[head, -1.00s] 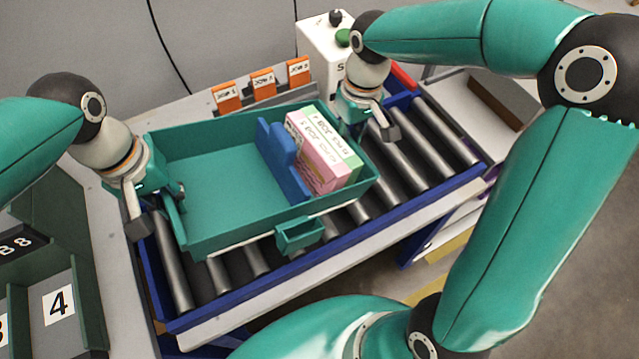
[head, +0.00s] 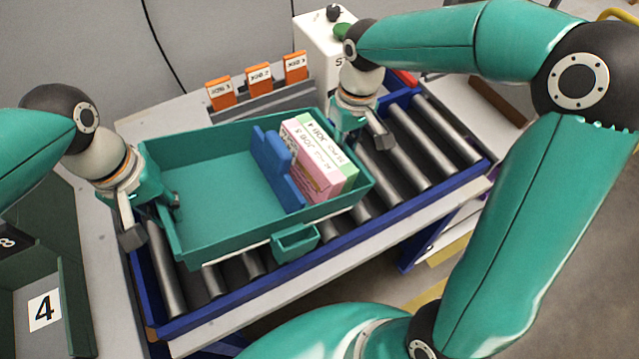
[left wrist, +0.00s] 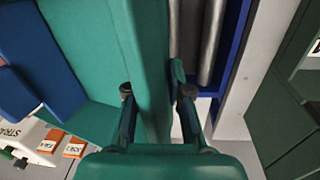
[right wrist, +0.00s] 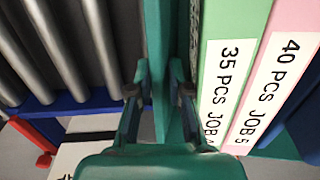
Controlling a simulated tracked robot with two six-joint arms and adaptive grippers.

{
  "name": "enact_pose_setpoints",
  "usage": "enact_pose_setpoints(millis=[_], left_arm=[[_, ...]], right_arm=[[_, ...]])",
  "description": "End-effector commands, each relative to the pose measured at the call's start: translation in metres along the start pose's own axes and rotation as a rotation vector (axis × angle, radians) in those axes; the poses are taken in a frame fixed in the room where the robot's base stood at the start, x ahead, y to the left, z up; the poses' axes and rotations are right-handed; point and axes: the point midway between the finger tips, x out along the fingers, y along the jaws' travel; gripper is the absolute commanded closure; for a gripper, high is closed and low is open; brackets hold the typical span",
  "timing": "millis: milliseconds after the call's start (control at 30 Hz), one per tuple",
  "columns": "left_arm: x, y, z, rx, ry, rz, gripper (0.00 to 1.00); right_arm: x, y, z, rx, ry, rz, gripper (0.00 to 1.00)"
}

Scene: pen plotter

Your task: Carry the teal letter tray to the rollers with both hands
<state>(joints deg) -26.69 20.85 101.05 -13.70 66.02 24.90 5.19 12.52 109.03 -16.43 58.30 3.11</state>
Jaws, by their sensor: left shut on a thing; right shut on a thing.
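The teal letter tray (head: 212,199) is over the roller conveyor (head: 372,195) in the head view. Whether it touches the rollers I cannot tell. Inside it are a blue divider (head: 275,168), a pink box (head: 309,168) and a green box (head: 335,155), toward its right end. My left gripper (head: 152,212) is shut on the tray's left wall, which also shows between its fingers in the left wrist view (left wrist: 152,70). My right gripper (head: 357,125) is shut on the right wall, seen between its fingers in the right wrist view (right wrist: 165,60).
Several orange-tabbed cards (head: 258,78) stand in a rack behind the tray. A white control box (head: 318,50) with a green button is at the back. Bare rollers lie to the right. A dark green compartment marked 4 (head: 43,310) is at the lower left.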

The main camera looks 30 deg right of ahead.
Motion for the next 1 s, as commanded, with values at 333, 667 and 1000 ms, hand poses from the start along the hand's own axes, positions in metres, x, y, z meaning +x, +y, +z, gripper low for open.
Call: enact_pose_setpoints(millis=[333, 667, 1000], left_arm=[[0.007, -0.007, 0.000, 0.000, 0.003, -0.010, 1.00], [0.027, -0.009, 0.000, 0.000, 0.003, -0.010, 1.00], [0.048, -0.011, 0.000, 0.001, 0.003, -0.010, 1.00]], right_arm=[[0.009, 0.008, 0.000, -0.003, 0.001, 0.018, 1.00], [0.029, 0.010, 0.000, -0.003, 0.002, 0.018, 1.00], [0.051, 0.013, 0.000, -0.003, 0.002, 0.018, 1.00]])
